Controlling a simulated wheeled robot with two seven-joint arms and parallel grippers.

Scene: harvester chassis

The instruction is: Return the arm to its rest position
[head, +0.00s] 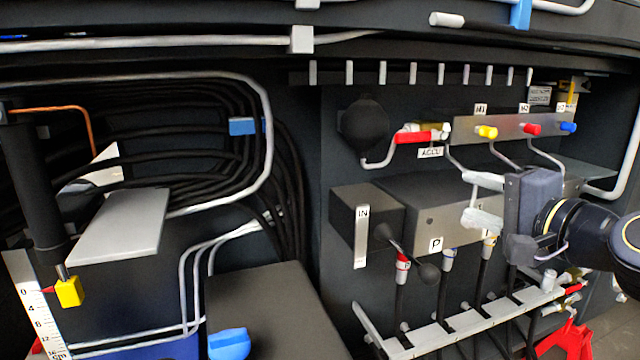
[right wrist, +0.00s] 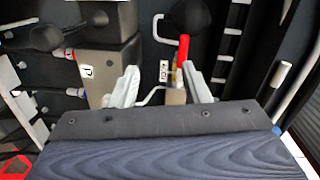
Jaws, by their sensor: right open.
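My right arm (head: 590,235) comes in from the right in the head view. Its gripper (head: 472,200) points left, in front of the grey valve block (head: 440,205), with its two pale fingers apart and nothing seen between them. In the right wrist view the fingers of the gripper (right wrist: 159,78) are spread, and the red-handled valve (right wrist: 183,52) and the ACCU label (right wrist: 163,72) show behind the gap. I cannot tell how far the fingers are from the block. My left gripper is not in view.
Yellow (head: 487,132), red (head: 531,129) and blue (head: 568,127) caps sit on a bar above the gripper. Hoses and a pale slotted rail (head: 455,328) lie below it. A bent grey pipe (head: 628,165) runs at the far right, near my arm in the picture.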

